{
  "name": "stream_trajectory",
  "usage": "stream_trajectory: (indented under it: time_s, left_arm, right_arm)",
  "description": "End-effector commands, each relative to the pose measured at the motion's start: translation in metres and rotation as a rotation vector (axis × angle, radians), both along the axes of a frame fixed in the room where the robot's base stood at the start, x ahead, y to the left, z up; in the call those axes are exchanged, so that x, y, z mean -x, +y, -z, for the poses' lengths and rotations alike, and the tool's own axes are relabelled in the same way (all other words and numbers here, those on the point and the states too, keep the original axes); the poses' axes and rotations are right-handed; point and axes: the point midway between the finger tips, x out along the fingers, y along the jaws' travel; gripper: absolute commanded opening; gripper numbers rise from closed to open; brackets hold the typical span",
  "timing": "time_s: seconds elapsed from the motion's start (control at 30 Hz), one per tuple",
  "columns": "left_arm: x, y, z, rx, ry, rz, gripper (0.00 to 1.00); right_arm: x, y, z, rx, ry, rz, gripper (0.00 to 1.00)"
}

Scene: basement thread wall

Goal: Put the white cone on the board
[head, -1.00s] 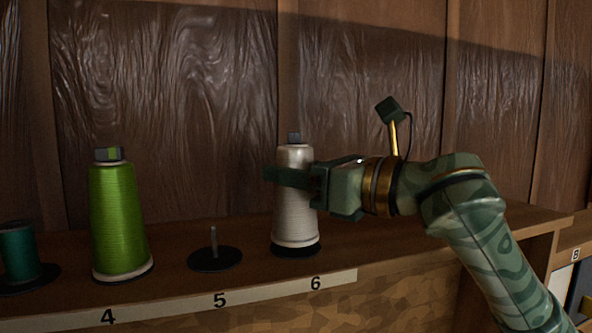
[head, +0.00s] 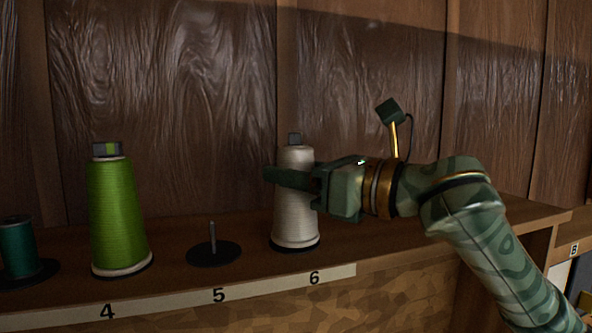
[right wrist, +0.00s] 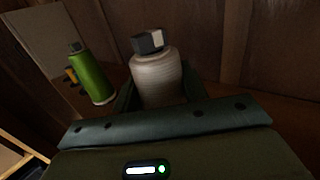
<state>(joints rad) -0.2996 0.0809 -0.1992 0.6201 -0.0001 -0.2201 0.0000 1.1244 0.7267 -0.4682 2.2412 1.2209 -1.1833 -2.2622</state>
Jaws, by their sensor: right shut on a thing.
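The white cone (head: 295,222) stands upright at the black base above number 6 on the shelf board (head: 180,272). A grey cap shows at its top. My right gripper (head: 290,180) comes in from the right and is shut on the upper part of the cone, one finger across its front. In the right wrist view the cone (right wrist: 157,80) sits between the fingers, its lower part hidden by the gripper body. I cannot tell whether its bottom touches the base. My left gripper is not in view.
A green cone (head: 118,215) stands at number 4, left of an empty black disc with a peg (head: 213,253) at number 5. A teal spool (head: 18,248) stands at the far left. A wooden wall (head: 165,110) rises close behind the shelf.

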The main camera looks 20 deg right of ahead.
Motion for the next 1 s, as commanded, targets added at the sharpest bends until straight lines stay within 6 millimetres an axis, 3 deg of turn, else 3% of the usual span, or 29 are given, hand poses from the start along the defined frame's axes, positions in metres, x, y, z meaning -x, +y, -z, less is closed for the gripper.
stream_trajectory:
  time_s: [0.1,0.13,0.2,0.7,0.87,1.0]
  left_arm:
    - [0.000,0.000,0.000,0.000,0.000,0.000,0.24]
    - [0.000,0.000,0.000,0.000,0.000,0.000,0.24]
    - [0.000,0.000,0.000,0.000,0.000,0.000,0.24]
    - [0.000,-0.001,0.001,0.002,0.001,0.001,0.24]
    - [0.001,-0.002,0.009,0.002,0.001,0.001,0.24]
    - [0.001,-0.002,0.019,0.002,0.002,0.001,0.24]
  right_arm:
    - [0.000,0.000,-0.001,-0.001,-0.001,0.000,0.17]
    - [0.000,0.000,-0.001,-0.001,-0.001,0.000,0.49]
    - [0.000,0.000,-0.001,-0.001,-0.001,0.000,0.68]
    - [0.003,-0.003,0.000,0.001,-0.002,0.001,0.69]
    - [0.022,-0.020,0.002,0.004,-0.004,0.006,0.69]
    - [0.049,-0.044,0.005,0.005,-0.003,0.009,0.69]
